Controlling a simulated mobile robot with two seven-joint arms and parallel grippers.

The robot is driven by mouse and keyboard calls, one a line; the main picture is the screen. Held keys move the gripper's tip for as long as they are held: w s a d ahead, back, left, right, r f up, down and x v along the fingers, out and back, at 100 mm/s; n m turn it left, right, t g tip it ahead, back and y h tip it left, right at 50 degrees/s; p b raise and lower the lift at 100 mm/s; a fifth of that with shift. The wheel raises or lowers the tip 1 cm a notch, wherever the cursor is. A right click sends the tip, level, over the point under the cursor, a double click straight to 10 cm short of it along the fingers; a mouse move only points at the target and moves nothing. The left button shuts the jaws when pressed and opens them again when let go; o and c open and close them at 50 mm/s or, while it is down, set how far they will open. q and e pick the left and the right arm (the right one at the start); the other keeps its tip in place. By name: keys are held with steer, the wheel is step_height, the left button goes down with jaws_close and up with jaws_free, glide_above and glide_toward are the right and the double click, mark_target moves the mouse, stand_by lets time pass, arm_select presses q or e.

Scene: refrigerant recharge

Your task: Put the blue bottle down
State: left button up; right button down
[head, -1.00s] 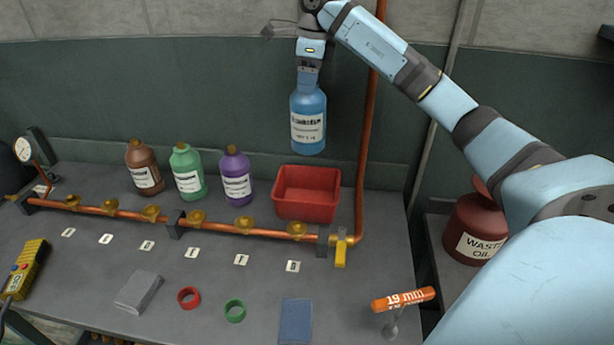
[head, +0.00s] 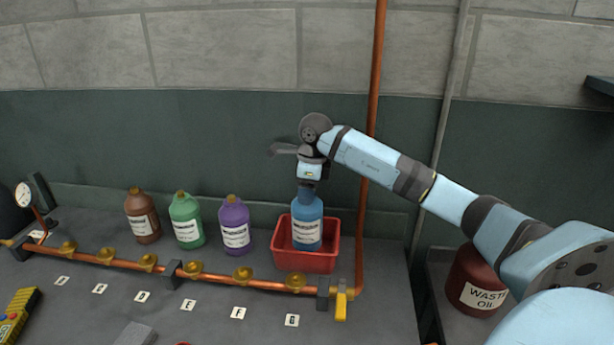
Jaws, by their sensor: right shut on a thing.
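The blue bottle (head: 308,224) is upright with a white label, in the head view right of centre. Its lower part is inside the red bin (head: 306,264), behind the front wall's rim line. Whether its base touches the bin floor I cannot tell. My right gripper (head: 308,188) is above the bottle, shut on its top, pointing down. My left gripper is not in view.
Brown (head: 142,215), green (head: 186,220) and purple (head: 234,226) bottles stand left of the bin. A copper pipe (head: 225,280) with several brass valves runs in front, and a vertical copper pipe (head: 369,150) rises at the bin's right. A waste oil can (head: 474,282) stands at right.

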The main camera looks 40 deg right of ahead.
steer(key=shift+f, duration=1.9)
steer(key=shift+c, duration=2.3)
jaws_free()
steer(key=shift+f, duration=0.1)
steer(key=shift+a, duration=0.1)
steer(key=r, duration=0.8)
steer(key=s+d+r, duration=0.1)
steer(key=r, duration=0.3)
steer(key=shift+s+b, duration=0.1)
steer(key=shift+b, duration=0.25)
